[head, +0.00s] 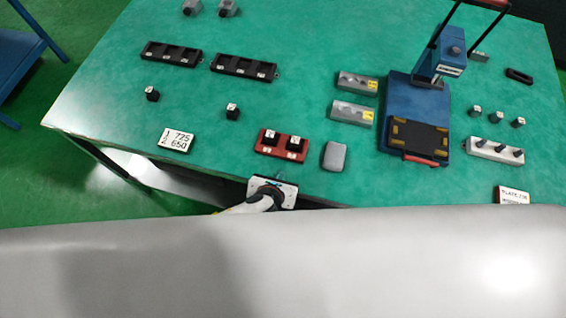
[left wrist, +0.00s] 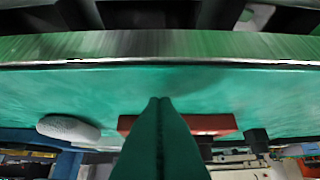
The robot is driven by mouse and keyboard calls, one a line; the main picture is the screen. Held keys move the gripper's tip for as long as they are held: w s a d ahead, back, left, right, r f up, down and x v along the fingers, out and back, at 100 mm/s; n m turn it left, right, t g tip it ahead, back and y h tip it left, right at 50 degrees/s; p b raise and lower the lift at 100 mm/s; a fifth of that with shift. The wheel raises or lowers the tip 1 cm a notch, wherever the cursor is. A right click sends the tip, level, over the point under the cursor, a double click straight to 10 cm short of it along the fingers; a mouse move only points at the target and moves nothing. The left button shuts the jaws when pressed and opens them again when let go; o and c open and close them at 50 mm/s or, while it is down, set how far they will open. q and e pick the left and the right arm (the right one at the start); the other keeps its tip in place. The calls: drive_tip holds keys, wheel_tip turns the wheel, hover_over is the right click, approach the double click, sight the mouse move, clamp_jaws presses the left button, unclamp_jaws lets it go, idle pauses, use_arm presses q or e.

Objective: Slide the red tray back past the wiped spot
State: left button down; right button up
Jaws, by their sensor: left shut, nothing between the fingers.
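The red tray (head: 270,150) lies on the green table near its front edge, holding two dark blocks with white labelled tops. In the left wrist view the tray (left wrist: 212,124) shows as a red bar partly hidden behind my fingers. My left gripper (head: 272,189) is at the table's front edge, just in front of the tray in the head view; its fingertips are not clear there. In the left wrist view its fingers (left wrist: 160,102) are together and empty. I cannot tell whether they touch the tray. No wiped spot can be made out. My right gripper is not in view.
A grey rounded pad (head: 335,155) lies just right of the tray. A numbered plate (head: 176,141) and small dark blocks lie to the left. Two black racks (head: 171,54) stand farther back. A blue press (head: 400,90) and grey blocks (head: 351,113) stand right. Table behind the tray looks clear.

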sight(286, 160)
use_arm(q)
drive_tip(key=w, duration=0.1)
drive_tip(key=w+d, duration=0.1)
drive_tip(key=w, duration=0.1)
drive_tip(key=shift+w+d+r+p, duration=0.1)
drive_tip(key=shift+w+r+p, duration=0.1)
drive_tip(key=shift+p, duration=0.1)
